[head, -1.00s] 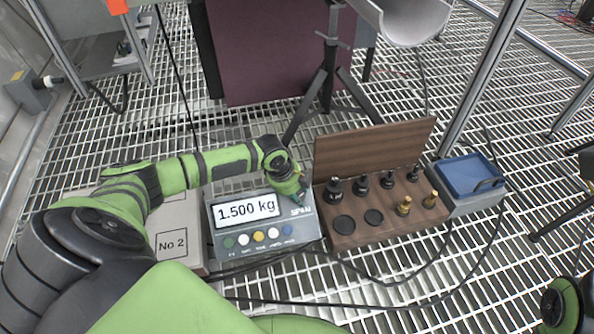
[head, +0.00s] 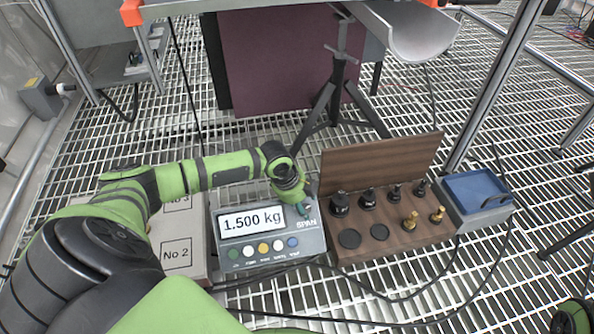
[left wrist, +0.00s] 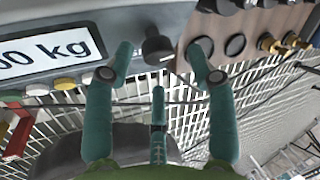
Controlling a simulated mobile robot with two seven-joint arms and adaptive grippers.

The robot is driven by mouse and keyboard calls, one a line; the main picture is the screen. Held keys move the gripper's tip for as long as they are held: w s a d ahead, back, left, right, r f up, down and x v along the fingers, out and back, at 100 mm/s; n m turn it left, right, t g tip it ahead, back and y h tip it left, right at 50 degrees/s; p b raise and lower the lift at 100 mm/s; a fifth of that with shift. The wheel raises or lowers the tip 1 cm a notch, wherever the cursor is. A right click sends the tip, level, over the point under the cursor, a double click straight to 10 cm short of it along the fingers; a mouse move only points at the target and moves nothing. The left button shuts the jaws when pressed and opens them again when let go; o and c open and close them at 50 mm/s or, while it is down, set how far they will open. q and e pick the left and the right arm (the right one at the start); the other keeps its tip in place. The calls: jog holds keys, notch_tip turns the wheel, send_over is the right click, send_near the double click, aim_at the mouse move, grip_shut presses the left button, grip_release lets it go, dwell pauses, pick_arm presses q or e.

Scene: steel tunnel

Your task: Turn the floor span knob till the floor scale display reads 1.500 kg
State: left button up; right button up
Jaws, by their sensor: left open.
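The floor scale (head: 228,256) is a grey box with a white display (head: 251,219) that reads 1.500 kg. Its span knob is hidden behind my left gripper (head: 303,205) in the head view, just above the SPAN label. In the left wrist view the dark span knob (left wrist: 157,46) stands out from the scale's face. My left gripper's fingers (left wrist: 160,62) are spread on either side of the knob, with visible gaps, and hold nothing.
A wooden weight case (head: 375,247) with black and brass weights stands right of the scale, and a blue tray (head: 476,190) beyond it. Boxes marked No 2 (head: 176,253) and No 3 lie at left. A tripod (head: 337,95) stands behind. Cables cross the grating in front.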

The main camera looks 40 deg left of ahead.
pick_arm(q)
jog(key=v, duration=0.9)
jog(key=shift+r, duration=0.35)
jog(key=shift+s+d, duration=0.1)
jog(key=shift+d, duration=0.05)
